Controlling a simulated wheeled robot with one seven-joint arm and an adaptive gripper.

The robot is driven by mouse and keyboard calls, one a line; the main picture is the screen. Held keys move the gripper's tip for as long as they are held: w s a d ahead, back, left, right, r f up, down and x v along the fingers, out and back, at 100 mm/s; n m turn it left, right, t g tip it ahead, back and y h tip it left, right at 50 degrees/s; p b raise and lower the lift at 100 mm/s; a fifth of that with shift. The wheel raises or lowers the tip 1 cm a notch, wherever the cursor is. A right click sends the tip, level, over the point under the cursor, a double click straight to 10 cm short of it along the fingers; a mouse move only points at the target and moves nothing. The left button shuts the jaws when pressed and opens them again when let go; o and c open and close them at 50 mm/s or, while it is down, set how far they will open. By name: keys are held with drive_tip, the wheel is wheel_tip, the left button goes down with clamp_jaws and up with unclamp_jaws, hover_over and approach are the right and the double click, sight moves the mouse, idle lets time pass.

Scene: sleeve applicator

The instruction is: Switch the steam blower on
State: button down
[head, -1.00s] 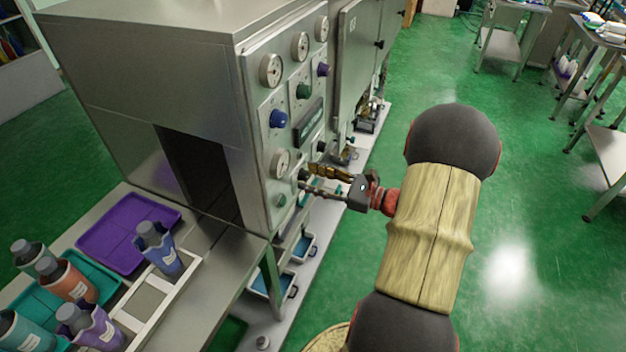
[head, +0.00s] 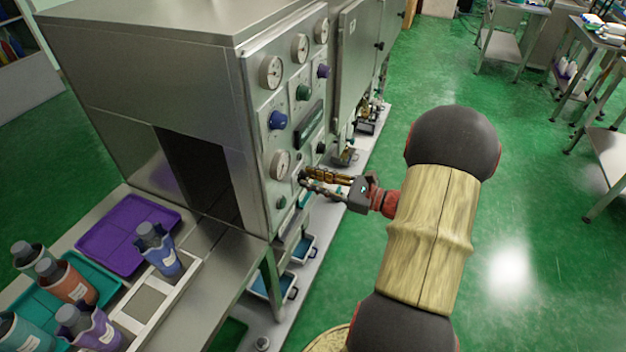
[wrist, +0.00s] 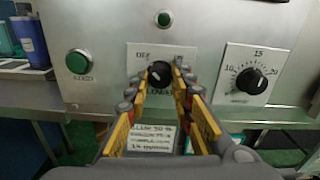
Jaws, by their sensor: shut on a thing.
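A black rotary knob (wrist: 158,75) sits on a white plate on the steel panel in the wrist view. OFF is printed at the plate's upper left; the marking at its upper right is partly covered by a finger. My gripper (wrist: 160,76) is shut on this knob, with one yellow-padded finger on each side. A pale mark shows on the knob, but its exact direction is too small to read. In the head view my gripper (head: 305,178) reaches the lower part of the front panel (head: 262,160), and its fingertips largely hide the knob.
A green button (wrist: 78,62) is left of the knob and a numbered dial (wrist: 245,80) is right of it. A small dark green knob (wrist: 164,19) is above. Bottles and a purple tray (head: 128,236) are on the left bench.

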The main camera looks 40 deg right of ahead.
drive_tip(key=shift+r+m+p, duration=0.15)
drive_tip(key=shift+m+p, duration=0.25)
drive_tip(key=shift+p, duration=0.55)
drive_tip(key=m+p, duration=0.1)
drive_tip(key=p, duration=0.1)
drive_tip(key=m+p, duration=0.1)
drive_tip(key=p, duration=0.2)
drive_tip(key=shift+r+m, duration=0.2)
drive_tip(key=shift+m, duration=0.1)
drive_tip(key=m+p, duration=0.5)
drive_tip(key=p, duration=0.4)
drive_tip(key=m+p, duration=0.5)
drive_tip(key=p, duration=0.1)
drive_tip(key=shift+f, duration=0.15)
drive_tip(key=shift+f+m+p, duration=0.15)
drive_tip(key=shift+m+p, duration=1.35)
drive_tip(key=shift+m, duration=0.7)
drive_tip(key=c, duration=1.6)
unclamp_jaws()
drive_tip(key=shift+o, duration=0.3)
